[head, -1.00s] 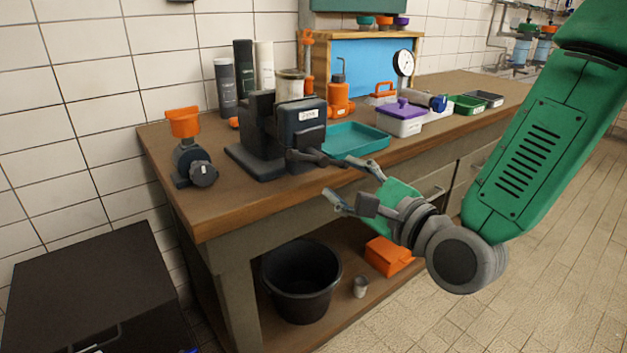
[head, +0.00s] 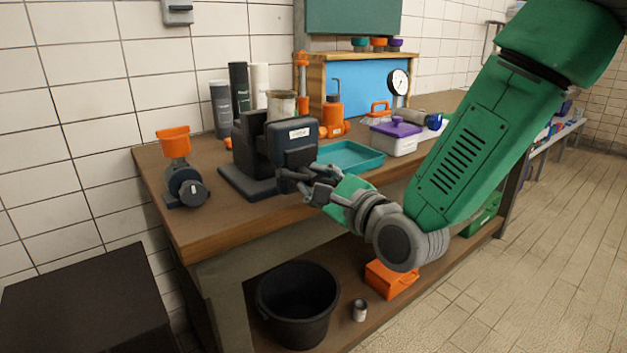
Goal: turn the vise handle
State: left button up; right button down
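The dark vise (head: 291,146) stands upright on the wooden workbench, with a white label on its front jaw. Its dark handle (head: 288,180) sticks out low at the front, towards the bench edge. My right gripper (head: 311,183) is at the right end of the handle, its grey fingers apart and overlapping the handle in the picture. I cannot tell whether the fingers touch it, since dark parts blend there. My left gripper is out of view.
A teal tray (head: 352,160) lies right behind my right gripper. A purple-lidded box (head: 396,142) stands farther right. An orange-topped device (head: 180,168) stands at the bench's left end. A black bucket (head: 298,305) and an orange box (head: 390,279) are on the lower shelf.

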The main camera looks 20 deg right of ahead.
jog(key=shift+a+r, duration=0.1)
jog(key=shift+r, duration=0.05)
jog(key=shift+w+m+p, duration=0.1)
jog(key=shift+m+p, duration=0.3)
jog(key=shift+m, duration=1.6)
jog(key=m+b, duration=0.1)
jog(key=m, duration=0.2)
jog(key=shift+w, duration=0.1)
jog(key=shift+a+m+b, duration=0.15)
jog(key=shift+m+b, duration=0.65)
jog(key=shift+m, duration=0.7)
